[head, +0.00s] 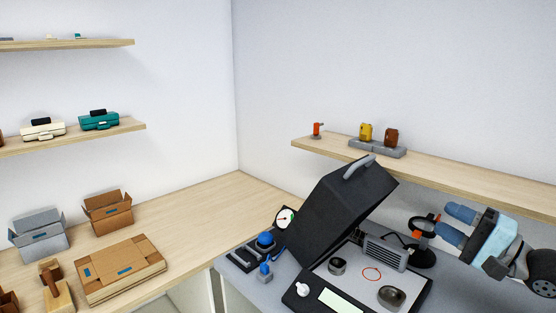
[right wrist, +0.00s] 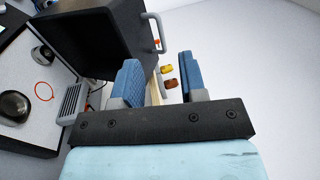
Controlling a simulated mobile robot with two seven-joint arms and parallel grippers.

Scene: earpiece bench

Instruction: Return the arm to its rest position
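My right gripper (head: 443,222) is at the right of the head view, its two blue fingers pointing left. The fingers stand apart with nothing gripped between them. The right wrist view shows the same gripper (right wrist: 160,80) open, with a clear gap; the shelf and small yellow and brown items show beyond it. In the head view the gripper is right of the open black case (head: 338,215) and beside a black stand with an orange part (head: 421,256). I cannot tell whether it touches the stand. My left gripper is out of view.
The case's tilted lid stands behind a grey tray with a grey vented block (head: 385,252), a red ring (head: 371,273) and a dark round piece (head: 391,297). A wall shelf (head: 450,175) runs behind the gripper. Cardboard boxes (head: 121,270) sit on the left bench.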

